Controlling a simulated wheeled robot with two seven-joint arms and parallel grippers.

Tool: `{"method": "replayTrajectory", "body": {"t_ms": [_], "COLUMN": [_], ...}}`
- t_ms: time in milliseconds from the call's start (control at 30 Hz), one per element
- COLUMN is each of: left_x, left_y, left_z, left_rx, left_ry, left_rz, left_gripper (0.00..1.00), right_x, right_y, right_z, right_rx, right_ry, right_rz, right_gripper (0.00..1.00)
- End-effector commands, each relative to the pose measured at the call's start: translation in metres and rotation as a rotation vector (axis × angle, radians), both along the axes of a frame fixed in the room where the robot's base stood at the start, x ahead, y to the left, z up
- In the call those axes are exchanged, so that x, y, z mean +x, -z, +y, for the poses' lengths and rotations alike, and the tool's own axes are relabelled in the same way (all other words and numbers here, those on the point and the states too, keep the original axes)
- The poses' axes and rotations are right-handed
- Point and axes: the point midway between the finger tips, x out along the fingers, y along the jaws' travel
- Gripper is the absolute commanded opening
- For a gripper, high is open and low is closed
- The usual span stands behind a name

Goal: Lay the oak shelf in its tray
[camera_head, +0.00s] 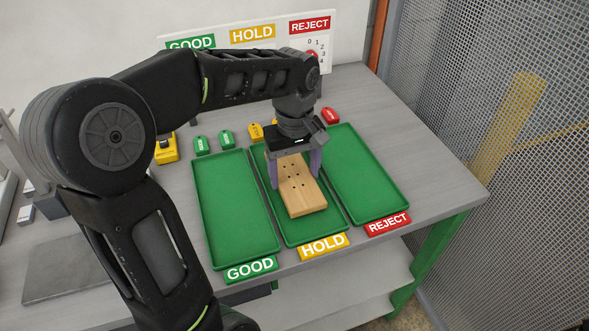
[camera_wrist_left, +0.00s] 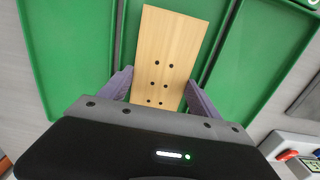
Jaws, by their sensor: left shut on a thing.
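The oak shelf (camera_head: 303,196) is a light wooden board with several dark holes. It is at the middle green tray, the one with the HOLD label (camera_head: 323,246); whether it touches the tray floor I cannot tell. My left gripper (camera_head: 295,178) is over the board's far part, with its purple fingers on either side and shut on it. In the left wrist view the board (camera_wrist_left: 168,45) lies between the two fingers (camera_wrist_left: 157,88), its near end hidden by the gripper body. The middle tray (camera_head: 330,225) shows around the board. My right gripper is not in view.
The GOOD tray (camera_head: 235,215) on the left and the REJECT tray (camera_head: 365,180) on the right are empty. Small green, yellow and red tags stand behind the trays. A sign board (camera_head: 345,40) stands at the back. A mesh fence (camera_head: 480,100) is on the right.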

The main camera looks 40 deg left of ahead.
Motion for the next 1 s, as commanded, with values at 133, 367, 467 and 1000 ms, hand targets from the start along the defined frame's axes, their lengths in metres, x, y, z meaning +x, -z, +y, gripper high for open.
{"method": "replayTrajectory", "body": {"t_ms": [133,367,467,1000], "left_x": [0.0002,0.0003,0.0003,0.0003], "left_y": [0.0064,0.006,0.0059,0.0125], "left_z": [0.0001,0.0001,0.0,0.0001], "left_rx": [0.0,0.0,0.0,0.0], "left_ry": [0.0,0.0,0.0,0.0], "left_rz": [-0.001,-0.001,-0.001,-0.001], "left_gripper": [0.25,0.25,0.25,0.25], "right_x": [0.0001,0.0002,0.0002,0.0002], "right_y": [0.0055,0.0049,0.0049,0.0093], "right_z": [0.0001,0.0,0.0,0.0], "right_rx": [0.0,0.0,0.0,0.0], "right_ry": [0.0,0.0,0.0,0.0], "right_rz": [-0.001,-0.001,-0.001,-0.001], "right_gripper": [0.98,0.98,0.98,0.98]}}
